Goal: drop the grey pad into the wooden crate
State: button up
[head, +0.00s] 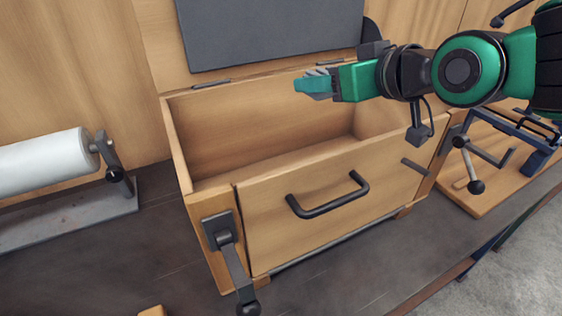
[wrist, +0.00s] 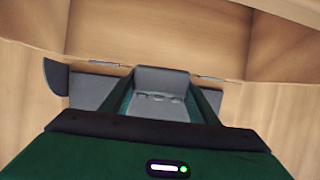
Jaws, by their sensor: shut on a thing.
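The wooden crate (head: 290,242) stands open on the bench in the head view, with a black handle on its front. Its bare inside also shows at the top of the wrist view (wrist: 160,28). My gripper (head: 315,84) hangs over the crate's opening, toward its back right, above the rim. In the wrist view my gripper (wrist: 162,92) is shut on the grey pad (wrist: 160,79), which sits between the two teal fingers. In the head view only a small grey edge shows at the fingers. The crate floor is partly hidden by the front wall.
The raised lid with a dark panel (head: 275,38) stands behind the crate. A white roll (head: 45,156) on a holder is at the left. A crank (head: 235,270) hangs at the crate's front left corner. A blue clamp-like frame (head: 530,140) sits on a board at the right.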

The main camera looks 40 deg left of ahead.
jog(key=shift+f, duration=1.25)
jog(key=o, duration=1.1)
jog(key=shift+d, duration=0.1)
jog(key=v, duration=1)
jog(key=shift+d, duration=0.3)
jog(key=shift+s, duration=0.15)
